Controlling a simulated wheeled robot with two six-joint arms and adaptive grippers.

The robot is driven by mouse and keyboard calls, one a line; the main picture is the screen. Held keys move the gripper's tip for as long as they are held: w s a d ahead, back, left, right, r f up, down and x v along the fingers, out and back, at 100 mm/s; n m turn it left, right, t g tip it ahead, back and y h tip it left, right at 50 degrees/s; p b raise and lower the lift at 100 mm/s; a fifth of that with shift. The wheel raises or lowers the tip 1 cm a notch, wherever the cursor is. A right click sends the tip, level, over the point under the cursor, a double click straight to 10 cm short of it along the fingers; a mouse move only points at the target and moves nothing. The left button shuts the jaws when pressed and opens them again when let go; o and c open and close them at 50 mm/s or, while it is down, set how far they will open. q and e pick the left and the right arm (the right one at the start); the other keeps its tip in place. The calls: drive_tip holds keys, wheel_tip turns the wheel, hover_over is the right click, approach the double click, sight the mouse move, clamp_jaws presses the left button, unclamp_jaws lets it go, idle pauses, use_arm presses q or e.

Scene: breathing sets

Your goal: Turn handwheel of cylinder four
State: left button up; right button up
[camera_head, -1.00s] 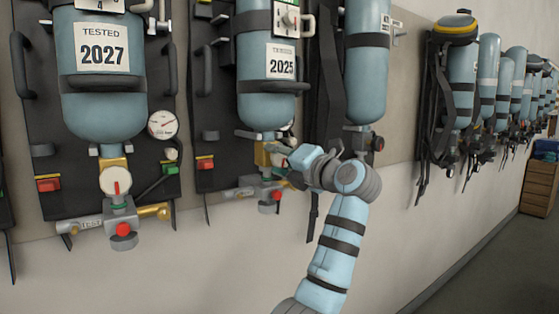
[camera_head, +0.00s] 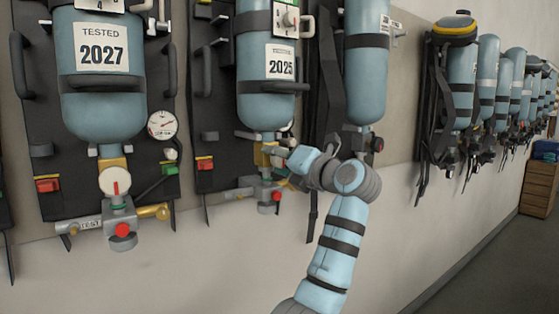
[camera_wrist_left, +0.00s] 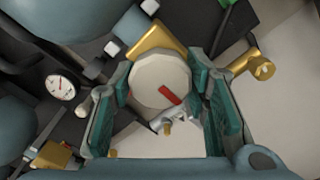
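My left gripper (camera_head: 272,157) is at the valve under the blue cylinder (camera_head: 265,108) labelled 2025 in the head view. In the left wrist view, a pale round handwheel (camera_wrist_left: 153,72) with a red mark lies between the gripper's two teal finger pads (camera_wrist_left: 162,85). The pads sit close against opposite sides of its rim, and the gripper looks shut on it. The red mark slants to the lower right. In the head view the gripper mostly hides this handwheel. The cylinder's number cannot be read with certainty. My right gripper is not in view.
To the left hangs the 2027 cylinder (camera_head: 103,110) with its own white handwheel (camera_head: 115,181) and gauge (camera_head: 162,125). Another cylinder (camera_head: 367,90) and straps hang close to the right of my wrist. Several more sets line the wall further right. Below is bare wall.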

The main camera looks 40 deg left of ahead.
use_arm(q)
drive_tip(key=shift+o, duration=1.3)
drive_tip(key=shift+d, duration=0.15)
drive_tip(key=v, duration=1.1)
drive_tip(key=shift+d, duration=0.4)
drive_tip(key=shift+s, duration=0.1)
